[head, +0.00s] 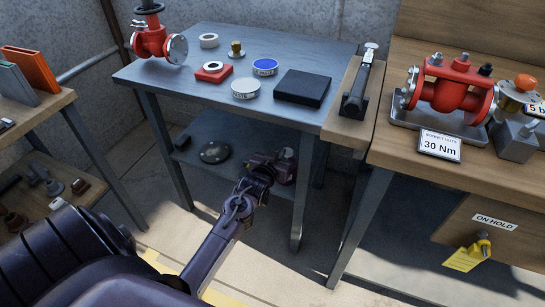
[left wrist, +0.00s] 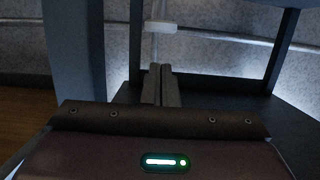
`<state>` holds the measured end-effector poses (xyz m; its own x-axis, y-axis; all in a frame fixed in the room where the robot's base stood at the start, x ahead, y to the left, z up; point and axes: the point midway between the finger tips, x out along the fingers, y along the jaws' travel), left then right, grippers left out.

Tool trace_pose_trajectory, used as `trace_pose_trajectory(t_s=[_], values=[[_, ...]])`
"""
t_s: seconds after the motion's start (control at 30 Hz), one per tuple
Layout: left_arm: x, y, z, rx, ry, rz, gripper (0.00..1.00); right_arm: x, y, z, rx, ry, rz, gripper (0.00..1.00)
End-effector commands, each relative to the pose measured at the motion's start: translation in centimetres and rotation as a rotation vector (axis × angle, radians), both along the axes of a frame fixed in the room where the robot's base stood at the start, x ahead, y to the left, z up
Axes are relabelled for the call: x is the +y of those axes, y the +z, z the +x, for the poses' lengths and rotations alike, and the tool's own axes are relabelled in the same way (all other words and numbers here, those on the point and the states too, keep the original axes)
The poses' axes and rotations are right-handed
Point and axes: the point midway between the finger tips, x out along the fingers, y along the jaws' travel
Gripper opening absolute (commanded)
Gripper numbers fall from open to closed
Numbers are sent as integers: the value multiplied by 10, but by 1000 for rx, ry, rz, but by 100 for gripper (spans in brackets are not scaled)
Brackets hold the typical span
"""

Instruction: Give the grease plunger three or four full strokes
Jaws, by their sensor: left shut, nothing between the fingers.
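The grease plunger appears to be the upright black device (head: 356,92) with a pale T-shaped handle (head: 370,50) at its top. It stands on a narrow wooden ledge between the blue table and the wooden bench. My left gripper (head: 284,166) is below the blue tabletop, in front of the lower shelf, well to the left of and lower than the plunger. It is apart from the plunger. In the left wrist view its two fingers (left wrist: 161,86) are together with nothing between them. The plunger cannot be made out in that view. My right gripper is in neither view.
The blue table (head: 330,58) carries a red valve (head: 150,40), a black block (head: 302,87) and small parts. Its legs and lower shelf (head: 205,130) surround my left gripper. The right bench (head: 450,180) holds a red valve body (head: 455,85) and a 30 Nm sign (head: 439,145).

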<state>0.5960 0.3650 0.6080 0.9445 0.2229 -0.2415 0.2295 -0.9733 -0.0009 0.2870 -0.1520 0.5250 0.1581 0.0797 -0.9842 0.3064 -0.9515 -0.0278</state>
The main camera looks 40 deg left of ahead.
Motion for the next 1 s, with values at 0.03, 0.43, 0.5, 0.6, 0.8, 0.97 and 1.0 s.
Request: trace_pose_trajectory(t_s=[0.03, 0.43, 0.5, 0.6, 0.8, 0.97, 1.0], values=[[-2, 5, -12, 0, 1, 0, 0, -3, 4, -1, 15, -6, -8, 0], [-13, 15, -54, -3, 0, 1, 0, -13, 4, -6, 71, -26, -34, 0], [-13, 15, -54, -3, 0, 0, 0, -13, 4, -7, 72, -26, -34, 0], [-13, 15, -54, -4, 0, 0, 0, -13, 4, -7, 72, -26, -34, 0], [-13, 15, -54, -4, 0, 1, 0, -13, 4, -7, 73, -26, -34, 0], [-13, 15, -54, -3, 0, 1, 0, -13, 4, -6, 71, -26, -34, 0], [-14, 14, -54, 1, -2, 0, 0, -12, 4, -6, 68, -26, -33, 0]])
